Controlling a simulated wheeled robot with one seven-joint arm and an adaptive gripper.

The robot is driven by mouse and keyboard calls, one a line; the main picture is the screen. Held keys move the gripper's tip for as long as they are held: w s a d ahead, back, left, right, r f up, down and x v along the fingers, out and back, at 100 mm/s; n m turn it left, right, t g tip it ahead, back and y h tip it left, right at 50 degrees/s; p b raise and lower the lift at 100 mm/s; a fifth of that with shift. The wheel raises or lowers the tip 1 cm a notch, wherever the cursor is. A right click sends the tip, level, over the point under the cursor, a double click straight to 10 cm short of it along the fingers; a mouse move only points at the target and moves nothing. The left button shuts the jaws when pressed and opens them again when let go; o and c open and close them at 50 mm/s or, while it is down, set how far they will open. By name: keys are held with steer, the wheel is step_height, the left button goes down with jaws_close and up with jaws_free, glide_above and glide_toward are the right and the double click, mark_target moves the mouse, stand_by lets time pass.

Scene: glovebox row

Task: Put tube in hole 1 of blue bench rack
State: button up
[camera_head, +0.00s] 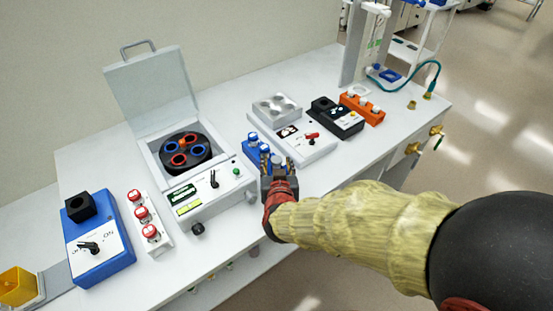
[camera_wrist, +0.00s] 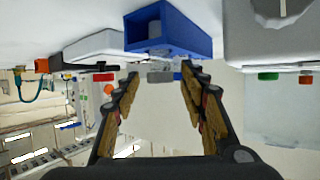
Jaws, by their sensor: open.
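The blue bench rack (camera_head: 263,153) stands on the bench in front of my gripper (camera_head: 278,166). A pale tube with a blue top (camera_head: 252,139) stands at its far left end. A grey-blue round piece (camera_head: 277,159) shows at my fingertips; I cannot tell whether it is a second tube. In the wrist view, which is upside down, the rack (camera_wrist: 178,40) is ahead of my gripper (camera_wrist: 160,76). A small grey piece (camera_wrist: 160,77) shows between the spread fingers, apart from both. The rack's hole numbers cannot be read.
A centrifuge with raised lid (camera_head: 185,150) stands left of the rack. A white device with a red knob (camera_head: 305,140) is close on the right. A black device (camera_head: 336,116) and an orange rack (camera_head: 362,106) lie further right.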

steer(key=p+v, duration=0.3)
steer(key=v, duration=0.7)
step_height(320, 180, up, 8)
steer(key=s+n+g+y, duration=0.1)
steer(key=s+g+y, duration=0.1)
steer(key=g+y, duration=0.15)
steer(key=s+d+r+m+g+h, duration=0.1)
steer(key=s+d+r+g+h, duration=0.2)
steer(key=s+d, duration=1.1)
steer(key=shift+s+d+r+g+h, duration=0.3)
steer(key=shift+d+g, duration=0.35)
steer(key=shift+d, duration=0.6)
steer(key=shift+a, duration=0.1)
